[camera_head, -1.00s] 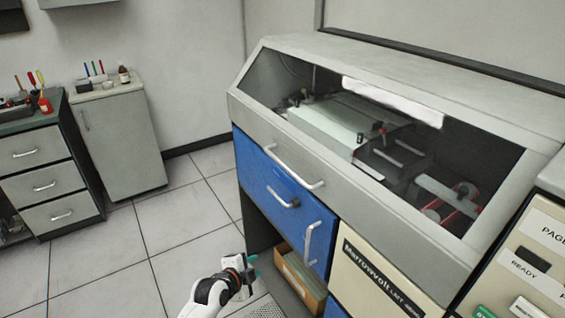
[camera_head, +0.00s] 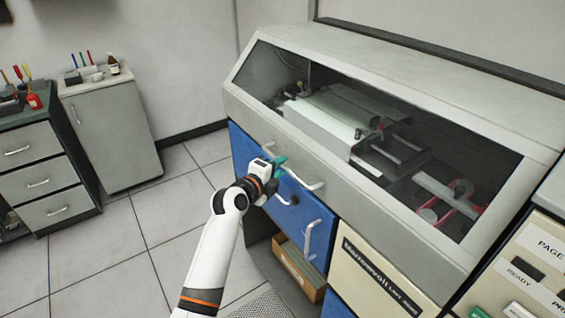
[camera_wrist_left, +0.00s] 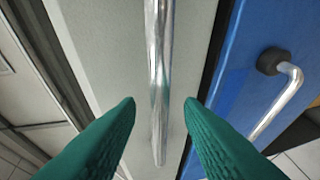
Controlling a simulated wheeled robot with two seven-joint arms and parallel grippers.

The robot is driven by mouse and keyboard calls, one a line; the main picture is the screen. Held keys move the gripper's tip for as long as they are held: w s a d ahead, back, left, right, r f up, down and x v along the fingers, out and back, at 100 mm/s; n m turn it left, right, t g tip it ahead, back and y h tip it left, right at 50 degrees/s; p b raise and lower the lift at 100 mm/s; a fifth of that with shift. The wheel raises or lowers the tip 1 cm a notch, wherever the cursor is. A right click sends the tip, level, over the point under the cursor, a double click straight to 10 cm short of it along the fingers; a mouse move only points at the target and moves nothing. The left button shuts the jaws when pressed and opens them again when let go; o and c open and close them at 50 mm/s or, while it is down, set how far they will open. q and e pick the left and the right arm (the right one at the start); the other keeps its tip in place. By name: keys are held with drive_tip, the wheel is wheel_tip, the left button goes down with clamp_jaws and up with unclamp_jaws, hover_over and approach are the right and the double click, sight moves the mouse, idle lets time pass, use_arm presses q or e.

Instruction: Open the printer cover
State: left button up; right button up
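The printer cover (camera_head: 420,211) is a grey hood with a large dark window, and it is down over the printer mechanism (camera_head: 340,118). A silver bar handle (camera_head: 308,185) runs along its lower front, and it also shows in the left wrist view (camera_wrist_left: 157,75). My left gripper (camera_head: 280,160) is at the left part of this handle. In the left wrist view its green fingers (camera_wrist_left: 160,105) are open, one on each side of the bar, with gaps to it. My right gripper is not in view.
Below the cover are a blue panel (camera_head: 252,155) with its own handles and a cream panel (camera_head: 385,278). An open box (camera_head: 300,268) stands underneath. A control panel (camera_head: 525,275) is at the right. Cabinets (camera_head: 112,137) stand at the left, with clear floor between.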

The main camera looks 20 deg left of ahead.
use_arm(q)
drive_tip(key=shift+x, duration=1.25)
clamp_jaws()
